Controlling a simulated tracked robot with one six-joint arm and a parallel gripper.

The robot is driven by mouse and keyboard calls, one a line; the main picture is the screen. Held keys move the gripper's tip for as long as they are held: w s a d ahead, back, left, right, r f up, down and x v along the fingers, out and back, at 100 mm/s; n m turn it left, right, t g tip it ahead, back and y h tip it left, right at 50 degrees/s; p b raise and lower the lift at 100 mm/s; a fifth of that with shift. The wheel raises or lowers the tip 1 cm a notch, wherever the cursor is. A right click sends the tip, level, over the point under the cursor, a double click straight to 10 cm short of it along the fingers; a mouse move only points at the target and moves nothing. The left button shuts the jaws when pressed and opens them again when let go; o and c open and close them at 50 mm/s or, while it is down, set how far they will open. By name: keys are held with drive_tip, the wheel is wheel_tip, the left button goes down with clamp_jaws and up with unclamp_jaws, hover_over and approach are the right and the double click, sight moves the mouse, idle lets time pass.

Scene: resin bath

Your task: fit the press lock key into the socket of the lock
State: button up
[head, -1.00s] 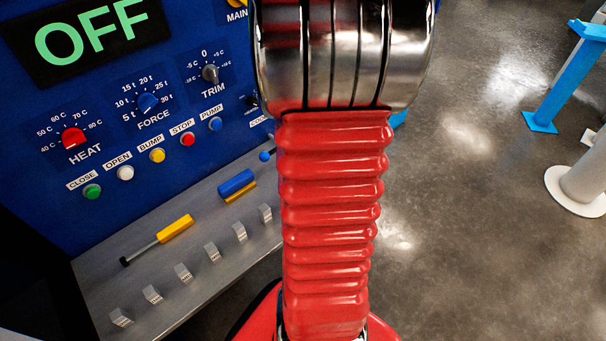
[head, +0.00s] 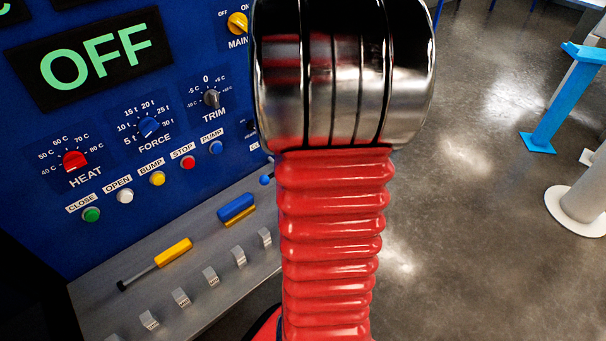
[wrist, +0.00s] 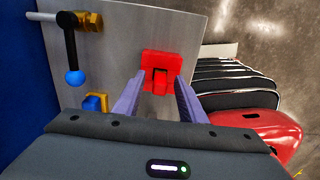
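My gripper (wrist: 160,82) shows in the wrist view with two purple fingers held apart, pointing at a grey metal plate. A red block (wrist: 161,60) with a smaller red piece projecting from it sits just beyond and between the fingertips. I cannot tell whether this red part is the key or the lock. No socket can be made out for certain. In the head view my red arm hides the gripper and this red block.
In the wrist view, a black lever with a blue ball (wrist: 74,77) and a blue-yellow block (wrist: 95,102) are left of the gripper. In the head view, a yellow-handled tool (head: 173,252) and several grey clips line the shelf (head: 150,290) below the blue control panel (head: 40,235).

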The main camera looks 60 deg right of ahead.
wheel_tip(320, 180, up, 12)
drive_tip(key=shift+r, duration=0.25)
drive_tip(key=shift+r, duration=0.1)
idle(0.8)
wheel_tip(320, 180, up, 12)
idle(1.1)
drive_tip(key=shift+a, duration=0.1)
idle(0.3)
drive_tip(key=w+a+f+m+t, duration=0.1)
drive_tip(key=a+m, duration=0.6)
drive_tip(key=a, duration=0.8)
drive_tip(key=w+a+f+m+t, duration=0.2)
drive_tip(key=a+f+m+t, duration=0.2)
drive_tip(key=a+m, duration=0.4)
drive_tip(key=a, duration=0.7)
drive_tip(key=shift+a+f+t, duration=0.3)
drive_tip(key=shift+a+f, duration=0.1)
